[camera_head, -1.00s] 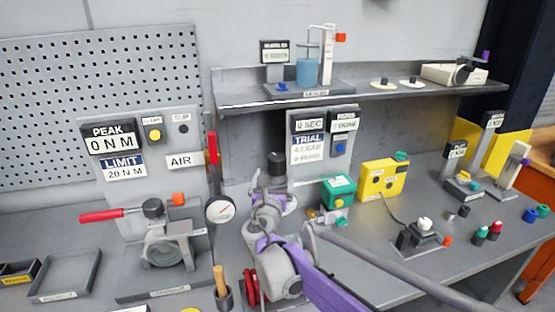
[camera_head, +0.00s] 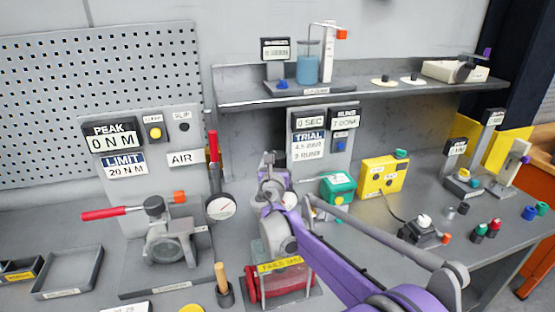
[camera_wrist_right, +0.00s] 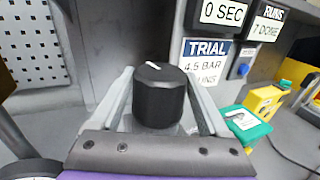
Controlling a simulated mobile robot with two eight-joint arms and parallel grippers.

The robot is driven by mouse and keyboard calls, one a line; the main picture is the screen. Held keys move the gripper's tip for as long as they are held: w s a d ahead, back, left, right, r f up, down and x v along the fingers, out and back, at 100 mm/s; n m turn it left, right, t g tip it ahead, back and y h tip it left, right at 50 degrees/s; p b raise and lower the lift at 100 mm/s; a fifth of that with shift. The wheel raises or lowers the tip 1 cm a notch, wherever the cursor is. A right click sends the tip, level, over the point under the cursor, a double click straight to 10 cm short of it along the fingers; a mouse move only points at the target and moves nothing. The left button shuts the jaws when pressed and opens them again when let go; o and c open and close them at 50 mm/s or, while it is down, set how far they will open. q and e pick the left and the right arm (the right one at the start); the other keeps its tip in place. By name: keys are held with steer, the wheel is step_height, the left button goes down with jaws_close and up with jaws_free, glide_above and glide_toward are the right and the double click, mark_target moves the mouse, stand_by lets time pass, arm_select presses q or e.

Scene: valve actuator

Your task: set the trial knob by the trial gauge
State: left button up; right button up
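The black trial knob (camera_wrist_right: 158,96), with a white pointer mark on top, stands upright between my right gripper's fingers (camera_wrist_right: 160,98) in the right wrist view. The fingers flank it closely; whether they touch it is unclear. In the head view my right gripper (camera_head: 270,170) hides the knob. The trial board (camera_head: 307,144) stands behind it and reads 4.5 BAR; the sign above reads 0 SEC. A pale round face (camera_head: 290,200), possibly the trial gauge, is partly hidden by my arm. My left gripper is not in view.
A dial with a red-handled lever (camera_head: 221,207) stands left of my right gripper. A green box (camera_head: 338,188) and a yellow box (camera_head: 383,177) stand to its right. A shelf (camera_head: 350,95) runs above. A wooden-handled tool in a cup (camera_head: 224,292) stands in front.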

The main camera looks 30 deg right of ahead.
steer(key=c, duration=0.9)
steer(key=shift+m+g+h, duration=0.3)
steer(key=shift+h, duration=0.1)
steer(key=shift+m+g+h, duration=0.3)
steer(key=shift+m+g+h+b, duration=0.35)
steer(key=shift+m+g+h, duration=0.35)
steer(key=shift+g+h, duration=0.1)
steer(key=m+g+h, duration=0.2)
steer(key=shift+g, duration=0.4)
steer(key=shift+m+g+h+p, duration=0.45)
steer(key=shift+m+g+h, duration=0.45)
steer(key=shift+m+g, duration=0.85)
steer(key=shift+g, duration=0.45)
